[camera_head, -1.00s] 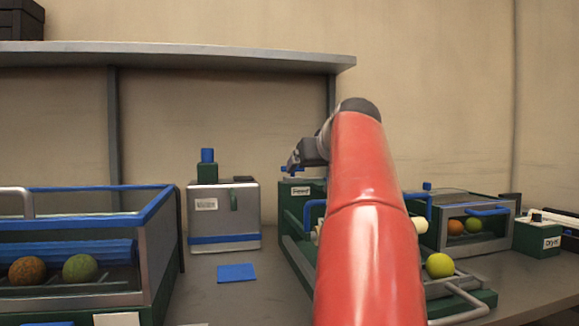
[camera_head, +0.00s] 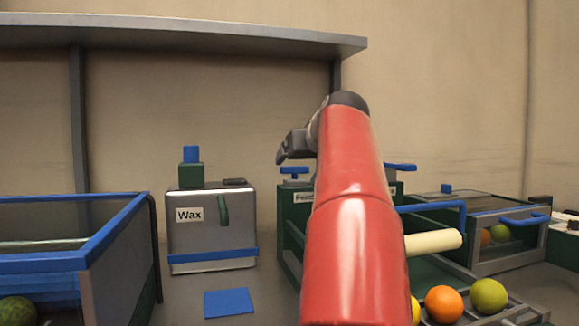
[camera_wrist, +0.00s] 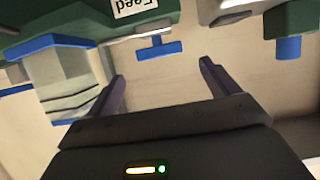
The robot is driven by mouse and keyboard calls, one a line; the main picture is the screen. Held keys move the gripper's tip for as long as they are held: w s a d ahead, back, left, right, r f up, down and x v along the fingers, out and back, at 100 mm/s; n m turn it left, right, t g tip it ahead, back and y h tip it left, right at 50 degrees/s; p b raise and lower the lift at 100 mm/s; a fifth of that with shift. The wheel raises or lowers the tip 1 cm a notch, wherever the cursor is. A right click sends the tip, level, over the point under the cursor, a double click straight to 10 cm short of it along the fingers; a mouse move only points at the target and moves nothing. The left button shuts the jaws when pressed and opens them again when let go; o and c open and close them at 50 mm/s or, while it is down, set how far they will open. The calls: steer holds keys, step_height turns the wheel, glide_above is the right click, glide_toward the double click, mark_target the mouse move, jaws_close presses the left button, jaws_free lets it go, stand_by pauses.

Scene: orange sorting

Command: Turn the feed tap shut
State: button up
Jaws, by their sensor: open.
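The feed tap (camera_head: 294,172) is a small blue T-shaped handle on top of the green housing labelled Feed (camera_head: 300,197). My gripper (camera_head: 285,148) is above the tap, apart from it, at the end of my red arm, which hides part of the housing. In the wrist view the tap's blue crossbar (camera_wrist: 158,50) shows just beyond and between my two dark fingers (camera_wrist: 162,75). The Feed label (camera_wrist: 135,5) appears upside down there. The fingers are spread with nothing between their tips.
A grey Wax box (camera_head: 212,235) with a blue-topped green block stands left of the housing. A blue-rimmed bin (camera_head: 130,215) is at far left. Another blue handle (camera_head: 401,167) is behind my arm. Oranges (camera_head: 444,304) lie at front right. A shelf (camera_head: 180,35) runs above.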

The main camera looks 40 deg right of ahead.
mark_target(295, 174)
steer(key=p+x, duration=0.1)
steer(key=x, duration=0.6)
steer(key=shift+w+d+f+p, duration=0.1)
steer(key=shift+w+p, duration=0.15)
steer(key=shift+p, duration=0.15)
steer(key=shift+c, duration=0.5)
steer(key=c, duration=0.9)
steer(key=shift+h, duration=0.3)
steer(key=shift+m+g+h+p, duration=0.3)
steer(key=shift+m+h+p, duration=0.1)
steer(key=shift+m+p, duration=0.15)
steer(key=shift+w+m+g+h, duration=0.1)
steer(key=shift+m+g+h, duration=0.4)
steer(key=shift+m+h, duration=0.25)
steer(key=shift+m+g+h, duration=1.15)
steer(key=shift+m+g, duration=0.35)
steer(key=shift+m, duration=0.1)
